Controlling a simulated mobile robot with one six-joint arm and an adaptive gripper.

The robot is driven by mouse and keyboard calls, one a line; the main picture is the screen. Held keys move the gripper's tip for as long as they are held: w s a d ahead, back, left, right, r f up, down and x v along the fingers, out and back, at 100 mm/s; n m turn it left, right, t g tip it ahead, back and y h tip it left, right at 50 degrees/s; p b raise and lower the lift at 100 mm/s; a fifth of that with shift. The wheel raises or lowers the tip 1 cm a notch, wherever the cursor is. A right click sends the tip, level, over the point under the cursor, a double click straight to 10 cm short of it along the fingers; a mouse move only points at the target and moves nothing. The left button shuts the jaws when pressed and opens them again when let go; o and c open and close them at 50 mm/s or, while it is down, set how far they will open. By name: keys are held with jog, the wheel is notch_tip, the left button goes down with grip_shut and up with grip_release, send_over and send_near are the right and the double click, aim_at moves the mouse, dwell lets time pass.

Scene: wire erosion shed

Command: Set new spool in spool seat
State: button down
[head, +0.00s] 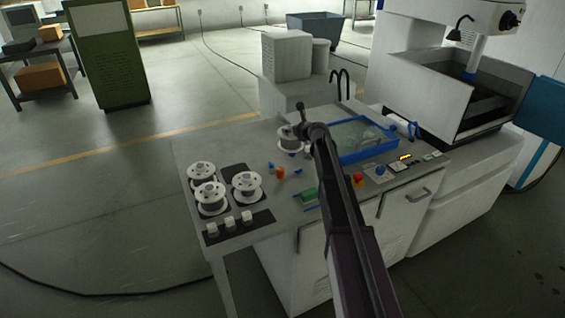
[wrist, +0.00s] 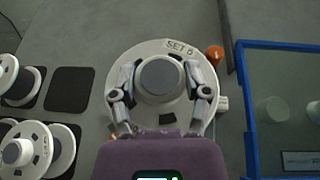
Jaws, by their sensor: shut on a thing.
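My gripper (head: 302,134) is shut on the raised hub of a white spool (head: 288,142), over the back part of the bench. In the wrist view my gripper (wrist: 160,78) has one finger on each side of the grey-capped hub. The held spool (wrist: 148,54) lies flat to the camera and carries a label that looks like "SET" and a digit. Its underside is hidden, and I cannot tell whether it touches anything below. I cannot make out the spool seat; it may be hidden beneath the spool or my arm.
Several white spools (head: 201,170) stand on dark pads at the bench's left; one dark pad (wrist: 70,88) is bare. A blue-rimmed tray (wrist: 246,110) lies right of the held spool. A small orange piece (head: 280,172) and blue bits lie nearby. A machine (head: 420,80) stands behind right.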

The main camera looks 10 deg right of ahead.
aim_at(288, 141)
jog(key=shift+w+a, duration=0.2)
jog(key=shift+w, duration=0.2)
jog(key=shift+a+r, duration=0.1)
jog(key=shift+s+a+r, duration=0.15)
jog(key=shift+s+a, duration=0.05)
jog(key=shift+a, duration=0.2)
dwell(0.4)
jog(key=shift+f+b, duration=2.95)
jog(key=shift+f, duration=0.2)
jog(key=shift+f, duration=0.15)
jog(key=shift+f+b, duration=1.75)
jog(key=shift+b, duration=0.15)
jog(key=shift+c, duration=0.4)
grip_release()
jog(key=shift+s, duration=0.1)
